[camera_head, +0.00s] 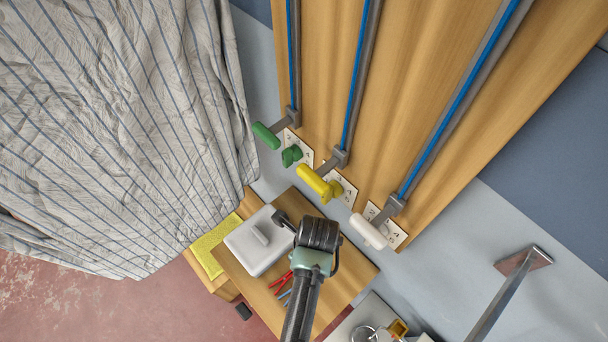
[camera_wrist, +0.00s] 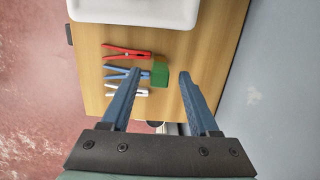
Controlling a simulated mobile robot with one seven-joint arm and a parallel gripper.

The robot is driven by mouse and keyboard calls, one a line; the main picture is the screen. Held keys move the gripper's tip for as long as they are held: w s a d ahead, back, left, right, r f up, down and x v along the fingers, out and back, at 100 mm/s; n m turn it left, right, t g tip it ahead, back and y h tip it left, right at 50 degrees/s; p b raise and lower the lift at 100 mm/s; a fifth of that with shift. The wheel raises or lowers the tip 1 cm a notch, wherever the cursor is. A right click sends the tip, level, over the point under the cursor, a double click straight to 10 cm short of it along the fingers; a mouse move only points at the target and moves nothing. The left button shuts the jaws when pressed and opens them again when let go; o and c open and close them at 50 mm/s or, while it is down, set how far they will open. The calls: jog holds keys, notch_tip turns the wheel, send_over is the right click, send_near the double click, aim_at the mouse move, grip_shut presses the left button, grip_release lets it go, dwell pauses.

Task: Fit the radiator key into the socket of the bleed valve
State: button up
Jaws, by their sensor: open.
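My gripper (camera_wrist: 160,75) shows in the wrist view with its two blue fingers apart. I cannot make out the radiator key or the bleed valve's socket for sure. Valves with green (camera_head: 266,135), yellow (camera_head: 313,183) and white (camera_head: 369,232) handles line the wooden panel.
A yellow cloth (camera_head: 208,255) lies at the left. Striped fabric (camera_head: 110,120) hangs at the left.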

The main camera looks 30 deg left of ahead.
jog(key=shift+a+f, duration=0.2)
jog(key=shift+f, duration=1.35)
grip_shut()
